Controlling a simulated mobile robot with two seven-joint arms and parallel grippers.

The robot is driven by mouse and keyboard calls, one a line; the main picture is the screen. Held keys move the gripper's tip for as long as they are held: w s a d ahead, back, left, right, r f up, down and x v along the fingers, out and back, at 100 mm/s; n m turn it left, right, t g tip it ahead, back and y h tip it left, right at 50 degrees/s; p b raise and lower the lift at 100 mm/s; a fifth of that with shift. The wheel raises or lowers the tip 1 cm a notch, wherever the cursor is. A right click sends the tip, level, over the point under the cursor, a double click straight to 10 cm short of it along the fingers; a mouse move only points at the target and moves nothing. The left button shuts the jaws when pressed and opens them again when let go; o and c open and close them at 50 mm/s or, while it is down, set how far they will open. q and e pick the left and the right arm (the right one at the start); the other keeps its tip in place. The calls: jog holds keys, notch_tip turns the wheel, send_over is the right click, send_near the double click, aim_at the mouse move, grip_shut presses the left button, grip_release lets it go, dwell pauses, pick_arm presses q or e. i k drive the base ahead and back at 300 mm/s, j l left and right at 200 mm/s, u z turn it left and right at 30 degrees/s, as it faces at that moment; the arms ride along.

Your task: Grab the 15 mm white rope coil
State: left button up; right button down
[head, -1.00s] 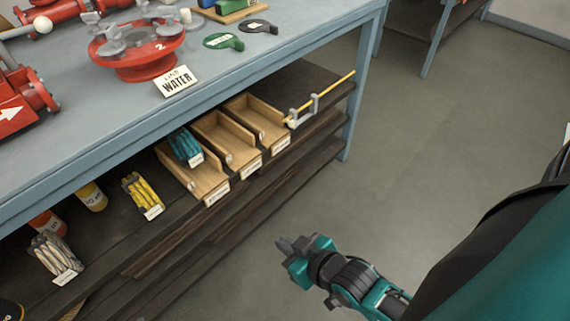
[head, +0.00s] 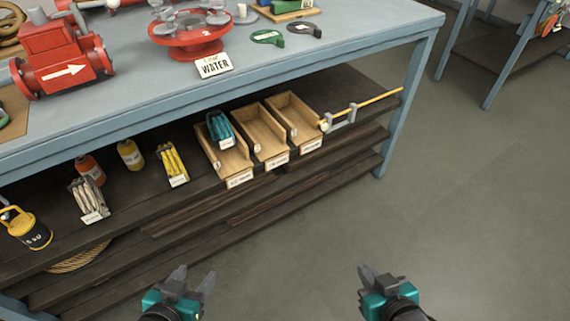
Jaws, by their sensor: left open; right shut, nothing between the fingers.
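A white bundle (head: 89,198) with a small tag stands on the upper shelf under the bench, at the left; its tag is too small to read. A tan rope coil (head: 80,257) lies on the lower shelf, partly hidden by the shelf above. My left gripper (head: 190,279) is open and empty at the bottom of the view, in front of the shelves and to the right of the white bundle. My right gripper (head: 368,273) is shut and empty over the floor at the lower right. Both grippers are apart from the shelf items.
A yellow bundle (head: 172,165) and bottles stand near the white bundle. Wooden trays (head: 258,137), one holding a teal bundle (head: 220,128), are further right. A black and yellow container (head: 27,229) is at far left. The blue bench edge (head: 300,88) overhangs the shelf. Floor at right is clear.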

aim_at(88, 195)
jog(key=u, duration=0.9)
